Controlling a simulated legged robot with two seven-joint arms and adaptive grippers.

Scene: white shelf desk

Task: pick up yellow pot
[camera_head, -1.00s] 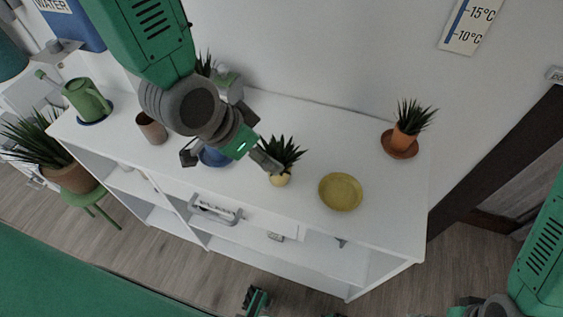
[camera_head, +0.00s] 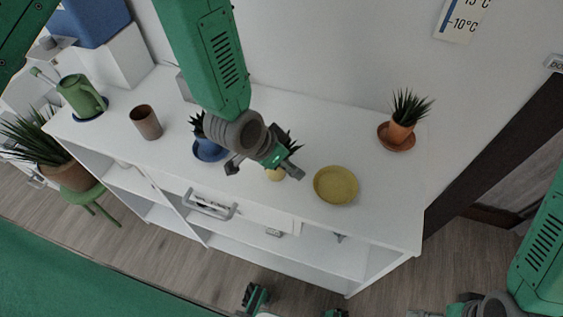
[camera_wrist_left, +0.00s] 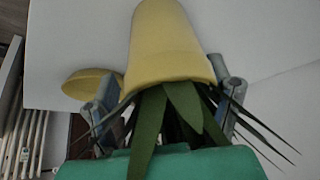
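The yellow pot (camera_head: 277,174) stands on the white desk with a spiky green plant, mostly hidden by my left gripper in the head view. In the left wrist view, the pot (camera_wrist_left: 168,45) lies between the two fingers, its leaves hanging towards the camera. My left gripper (camera_head: 264,168) is open, with its fingers spread on either side of the pot; the wrist view shows its fingers (camera_wrist_left: 166,98) too. Whether they touch the pot is unclear. My right arm is at the lower right; its gripper is largely cut off by the bottom edge.
A yellow saucer (camera_head: 350,196) lies right of the pot. A blue pot (camera_head: 208,150) stands close on the left, beyond it a brown cup (camera_head: 145,122) and a green watering can (camera_head: 78,94). An orange pot (camera_head: 400,134) stands at the right. The desk (camera_head: 370,222) is clear near its front right.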

